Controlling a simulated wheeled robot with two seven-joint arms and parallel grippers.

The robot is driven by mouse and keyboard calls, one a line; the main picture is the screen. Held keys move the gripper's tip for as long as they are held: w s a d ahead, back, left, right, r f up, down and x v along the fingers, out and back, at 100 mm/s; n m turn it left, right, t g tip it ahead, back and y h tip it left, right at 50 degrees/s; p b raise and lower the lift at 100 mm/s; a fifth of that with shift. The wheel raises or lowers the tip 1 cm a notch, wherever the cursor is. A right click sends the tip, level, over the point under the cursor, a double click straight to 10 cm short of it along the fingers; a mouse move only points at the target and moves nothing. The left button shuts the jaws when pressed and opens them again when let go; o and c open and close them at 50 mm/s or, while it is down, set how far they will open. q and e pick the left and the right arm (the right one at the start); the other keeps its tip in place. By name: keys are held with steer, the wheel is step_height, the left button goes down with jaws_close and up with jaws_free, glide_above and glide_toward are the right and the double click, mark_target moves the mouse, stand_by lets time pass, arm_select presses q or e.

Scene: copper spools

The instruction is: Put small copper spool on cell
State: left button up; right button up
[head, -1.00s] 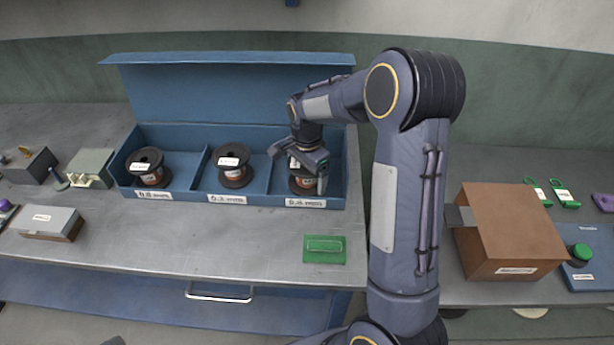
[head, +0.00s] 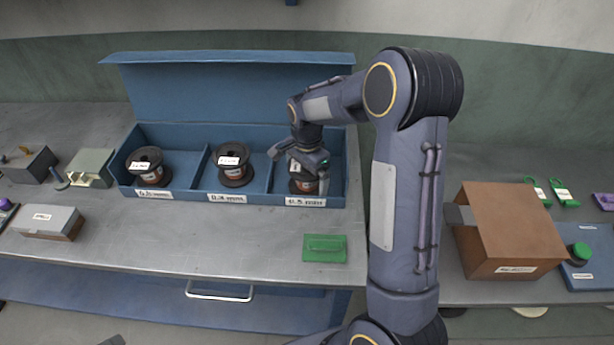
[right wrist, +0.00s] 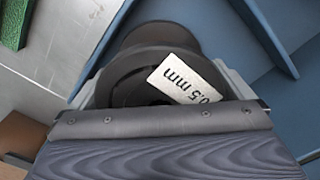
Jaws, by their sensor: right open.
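Three dark spools with copper-coloured windings stand in separate compartments of an open blue box (head: 258,198): a left spool (head: 150,170), a middle spool (head: 235,168) and a right spool (head: 303,187). My right gripper (head: 300,172) is open over the right spool and partly hides it. In the right wrist view, this spool (right wrist: 130,80) lies between the open fingers, with a white 0.5 mm label on top; contact cannot be told. A green plate (head: 324,248) lies on the bench in front of the box; I cannot tell whether it is the cell.
The blue lid stands up behind the compartments, and low dividers separate them. A brown box (head: 510,235) and a blue unit with a green knob (head: 581,251) stand at the right. Small boxes (head: 52,222) stand at the left. The front middle of the bench is clear.

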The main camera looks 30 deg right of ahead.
step_height(320, 180, up, 11)
steer(key=shift+f, duration=0.1)
steer(key=shift+s+r, duration=0.15)
steer(key=shift+r, duration=0.15)
steer(key=s+a+r+n+t+y, duration=0.1)
steer(key=s+a+r+n, duration=0.15)
steer(key=s, duration=0.35)
steer(key=s+a+r+n+t+y, duration=0.1)
steer(key=s+r+n+t+y, duration=0.1)
steer(key=s+n, duration=0.3)
steer(key=s+a+f+n+t, duration=0.1)
steer(key=s+a+n, duration=0.2)
steer(key=s, duration=0.4)
steer(key=s+a+f+n+t, duration=0.1)
steer(key=s+a+f+n, duration=0.1)
steer(key=s, duration=0.5)
steer(key=shift+a+f+n+t+y, duration=0.15)
steer(key=shift+a+n+t+y, duration=0.2)
steer(key=shift+a+n, duration=0.5)
